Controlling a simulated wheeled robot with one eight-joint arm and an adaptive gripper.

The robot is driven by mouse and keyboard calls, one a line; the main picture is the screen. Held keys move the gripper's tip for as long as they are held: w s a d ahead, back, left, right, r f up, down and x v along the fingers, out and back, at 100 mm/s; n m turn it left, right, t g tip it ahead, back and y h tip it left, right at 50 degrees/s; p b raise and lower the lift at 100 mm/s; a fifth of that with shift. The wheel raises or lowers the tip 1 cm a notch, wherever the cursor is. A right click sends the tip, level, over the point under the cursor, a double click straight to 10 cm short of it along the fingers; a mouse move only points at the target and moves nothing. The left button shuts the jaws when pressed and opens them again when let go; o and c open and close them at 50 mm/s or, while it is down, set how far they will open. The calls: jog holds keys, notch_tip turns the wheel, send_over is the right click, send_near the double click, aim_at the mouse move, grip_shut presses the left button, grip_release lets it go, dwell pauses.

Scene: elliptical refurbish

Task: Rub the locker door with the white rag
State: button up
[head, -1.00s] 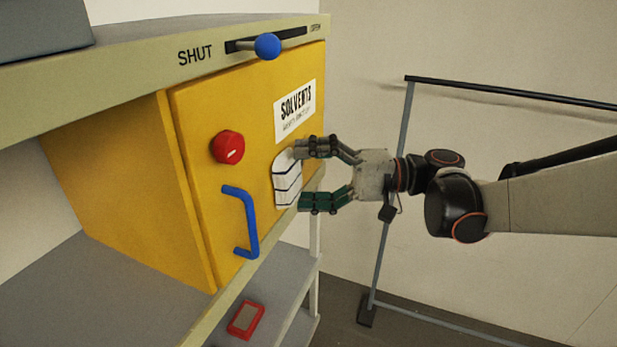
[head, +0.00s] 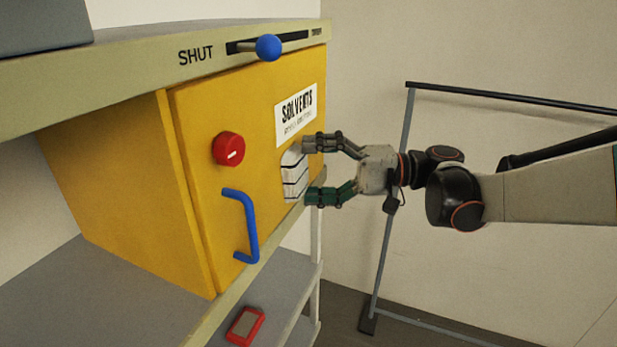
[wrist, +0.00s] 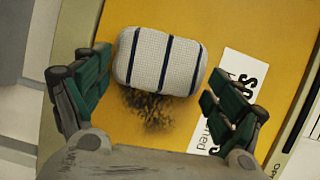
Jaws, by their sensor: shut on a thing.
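The white rag (head: 294,177), a padded block with dark stripes, is at the right part of the yellow locker door (head: 195,120), below the SOLVENTS label. My gripper (head: 308,170) is shut on the rag, with one finger above it and one below. In the wrist view the rag (wrist: 160,62) lies against the door between the two green-padded fingers. A dark smudge (wrist: 152,108) shows on the door right beside the rag. The smudge cannot be made out in the head view.
A blue handle (head: 247,225) and a red knob (head: 229,149) stick out of the door left of the rag. A blue-knobbed slider (head: 268,47) marked SHUT sits on the shelf edge above. A red-framed item (head: 245,326) lies on the lower shelf. A metal frame (head: 408,120) stands behind my arm.

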aim_at(298, 180)
jog(key=w+d+b, duration=0.2)
jog(key=w+d, duration=0.1)
jog(key=w, duration=0.6)
jog(key=shift+w, duration=0.4)
dwell(0.6)
jog(key=shift+s, duration=0.1)
jog(key=shift+s+a+b, duration=0.2)
jog(key=shift+s+a, duration=0.55)
jog(key=shift+s, duration=1.4)
jog(key=shift+s+a+b, duration=0.15)
jog(key=shift+s+a, duration=0.55)
jog(key=shift+s, duration=1.5)
jog(key=shift+s+a+b, duration=0.2)
jog(key=shift+s+a, duration=0.55)
jog(key=shift+s, duration=1.4)
jog(key=shift+d, duration=0.1)
jog(key=shift+s+d, duration=0.3)
jog(key=shift+d, duration=0.6)
jog(key=shift+s+d, duration=0.35)
jog(key=shift+d, duration=0.6)
jog(key=shift+s+d, duration=0.3)
jog(key=shift+d, duration=0.6)
